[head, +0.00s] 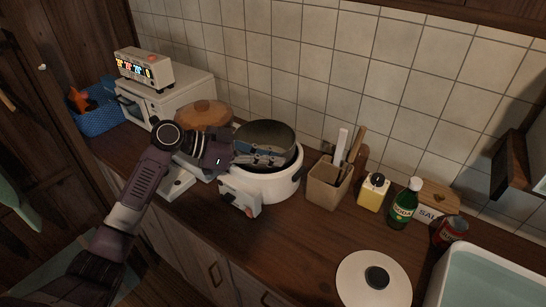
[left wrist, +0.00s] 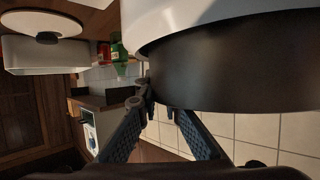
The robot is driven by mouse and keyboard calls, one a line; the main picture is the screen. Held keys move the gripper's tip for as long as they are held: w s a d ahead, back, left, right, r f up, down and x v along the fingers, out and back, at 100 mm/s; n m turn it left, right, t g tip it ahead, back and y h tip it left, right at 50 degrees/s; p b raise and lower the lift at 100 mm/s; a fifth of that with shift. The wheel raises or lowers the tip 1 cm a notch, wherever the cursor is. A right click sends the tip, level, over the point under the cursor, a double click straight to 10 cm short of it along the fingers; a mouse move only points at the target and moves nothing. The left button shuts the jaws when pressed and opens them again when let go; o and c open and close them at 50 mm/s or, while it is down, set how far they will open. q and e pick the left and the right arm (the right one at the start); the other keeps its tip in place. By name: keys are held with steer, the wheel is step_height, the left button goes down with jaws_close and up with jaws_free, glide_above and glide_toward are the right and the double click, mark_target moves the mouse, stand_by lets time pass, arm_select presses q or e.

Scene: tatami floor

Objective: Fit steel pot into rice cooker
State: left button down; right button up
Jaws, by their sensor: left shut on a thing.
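The dark steel pot (head: 265,137) sits tilted at the mouth of the white rice cooker (head: 280,188). Its upper wall stands above the cooker's rim, and its lower part is hidden. My left gripper (head: 272,157) is shut on the pot at its near left side. In the left wrist view, the pot's dark wall (left wrist: 235,65) fills the upper right, beside the white cooker (left wrist: 185,14) and close to my left fingers (left wrist: 163,105). I cannot tell how deep the pot is in the cooker. My right gripper is not in view.
A lidded brown pot (head: 207,113) stands behind my left wrist. A utensil holder (head: 328,185) stands right of the cooker, then a yellow bottle (head: 373,193) and green bottle (head: 404,207). A white round lid (head: 357,285) lies near the sink (head: 490,285).

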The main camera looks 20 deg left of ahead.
arm_select(q)
steer(key=shift+f+b, duration=0.65)
steer(key=shift+b, duration=0.15)
steer(key=shift+f, duration=0.2)
stand_by(0.6)
steer(key=c, duration=2)
jaws_free()
steer(key=shift+s, duration=0.1)
steer(key=shift+f, duration=0.1)
steer(key=shift+s+f, duration=0.1)
steer(key=shift+f, duration=0.1)
steer(key=v, duration=1.2)
steer(key=shift+r, duration=0.45)
